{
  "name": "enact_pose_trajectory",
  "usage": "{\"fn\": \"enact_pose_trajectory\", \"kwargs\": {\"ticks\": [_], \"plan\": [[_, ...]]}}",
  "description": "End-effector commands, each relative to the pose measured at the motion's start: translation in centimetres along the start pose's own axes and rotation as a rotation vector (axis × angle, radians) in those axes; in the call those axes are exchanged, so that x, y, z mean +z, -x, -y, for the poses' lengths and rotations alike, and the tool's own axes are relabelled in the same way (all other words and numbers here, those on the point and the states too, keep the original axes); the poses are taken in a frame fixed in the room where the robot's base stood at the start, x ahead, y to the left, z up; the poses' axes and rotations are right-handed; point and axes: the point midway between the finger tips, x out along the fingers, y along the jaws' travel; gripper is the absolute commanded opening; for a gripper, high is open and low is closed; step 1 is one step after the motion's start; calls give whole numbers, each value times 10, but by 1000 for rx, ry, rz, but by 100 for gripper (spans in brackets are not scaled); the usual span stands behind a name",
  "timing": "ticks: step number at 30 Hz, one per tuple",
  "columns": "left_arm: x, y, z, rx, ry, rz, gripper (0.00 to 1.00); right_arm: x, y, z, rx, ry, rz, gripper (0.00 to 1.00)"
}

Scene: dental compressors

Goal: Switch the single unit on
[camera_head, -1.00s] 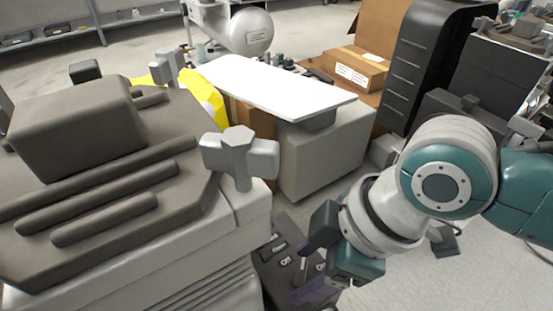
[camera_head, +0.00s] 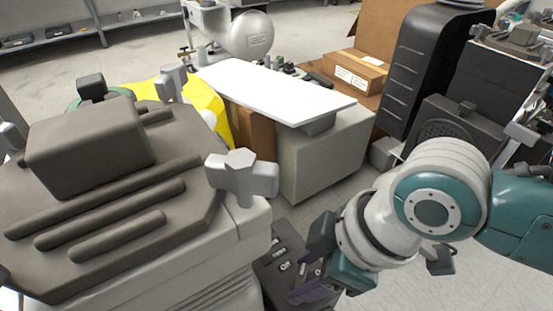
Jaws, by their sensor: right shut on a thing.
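The large unit (camera_head: 190,260) with a dark ribbed cover and pale housing fills the left foreground. Low on its right side is a dark panel (camera_head: 268,272) with small switches and white markings, one of which seems to read "Off". My right gripper (camera_head: 308,283) reaches down to this panel from the right. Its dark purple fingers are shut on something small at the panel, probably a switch. The fingers hide it, so I cannot tell its position. My left gripper is not in view.
Grey clamp knobs (camera_head: 242,176) stick up at the cover's edge. Behind are a grey cabinet with a white top (camera_head: 270,92), cardboard boxes (camera_head: 354,70) and a black ribbed case (camera_head: 425,60). Bare floor (camera_head: 350,190) shows between cabinet and my right arm.

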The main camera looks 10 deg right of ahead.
Motion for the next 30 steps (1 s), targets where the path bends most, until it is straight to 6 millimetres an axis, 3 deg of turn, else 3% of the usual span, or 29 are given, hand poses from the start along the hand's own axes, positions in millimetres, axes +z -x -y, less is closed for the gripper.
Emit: {"fn": "enact_pose_trajectory", "kwargs": {"ticks": [6,15,30], "plan": [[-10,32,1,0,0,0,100,-2,6,3,57,-147,2,0],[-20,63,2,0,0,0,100,-3,4,4,154,-384,2,0],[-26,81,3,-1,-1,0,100,-2,0,5,257,-628,0,0]]}}
